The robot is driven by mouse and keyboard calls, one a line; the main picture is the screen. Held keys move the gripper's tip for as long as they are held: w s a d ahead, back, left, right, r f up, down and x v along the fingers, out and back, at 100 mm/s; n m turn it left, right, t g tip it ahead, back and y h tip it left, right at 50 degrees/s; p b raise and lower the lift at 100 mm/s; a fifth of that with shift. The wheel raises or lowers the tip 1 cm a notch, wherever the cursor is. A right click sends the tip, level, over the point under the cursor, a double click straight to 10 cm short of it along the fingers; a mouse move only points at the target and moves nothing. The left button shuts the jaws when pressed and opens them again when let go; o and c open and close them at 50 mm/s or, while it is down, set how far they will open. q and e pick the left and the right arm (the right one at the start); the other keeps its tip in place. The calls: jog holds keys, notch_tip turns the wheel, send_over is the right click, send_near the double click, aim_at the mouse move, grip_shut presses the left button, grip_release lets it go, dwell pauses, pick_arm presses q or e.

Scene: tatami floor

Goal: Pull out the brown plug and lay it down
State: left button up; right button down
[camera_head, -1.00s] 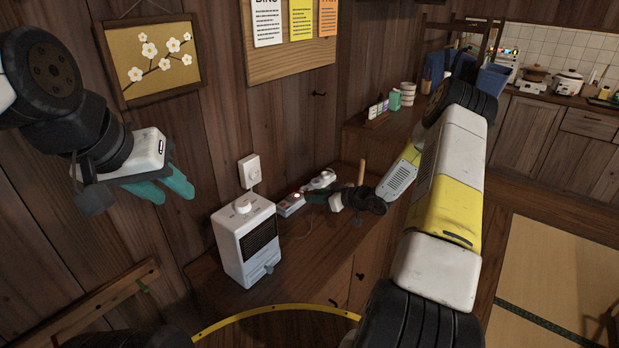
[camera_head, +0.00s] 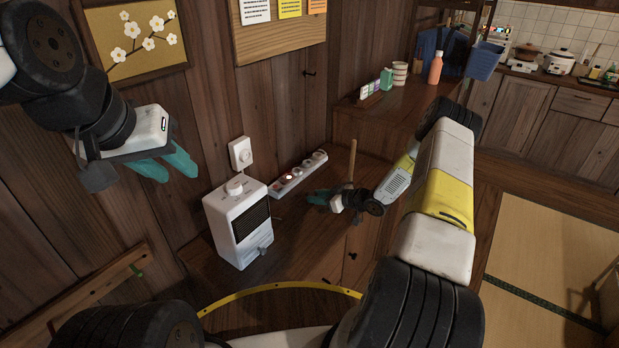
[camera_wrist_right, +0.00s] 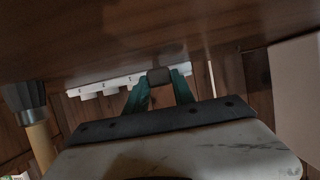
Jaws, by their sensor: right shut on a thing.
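The brown plug (camera_wrist_right: 159,77) is between the fingertips of my right gripper (camera_wrist_right: 160,88) in the right wrist view. In the head view, my right gripper (camera_head: 318,200) is low over the wooden counter, in front of and apart from the white power strip (camera_head: 290,183); the plug is too small to make out there. The strip also shows behind the gripper in the right wrist view (camera_wrist_right: 108,87). I cannot tell whether the plug touches the counter. My left gripper (camera_head: 172,167) is empty, fingers apart, raised at the left near the wall.
A white heater-like box (camera_head: 237,222) stands on the counter (camera_head: 290,255) left of my right gripper. A white wall outlet (camera_head: 240,153) is behind it. An upright wooden stick (camera_head: 352,160) is just beyond my right gripper. The counter in front of the strip is mostly clear.

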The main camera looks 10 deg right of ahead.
jog(key=shift+f, duration=0.4)
jog(key=c, duration=1)
grip_release()
jog(key=shift+d+r, duration=0.1)
jog(key=v, duration=0.7)
jog(key=shift+s+d, duration=0.2)
jog(key=shift+s, duration=0.1)
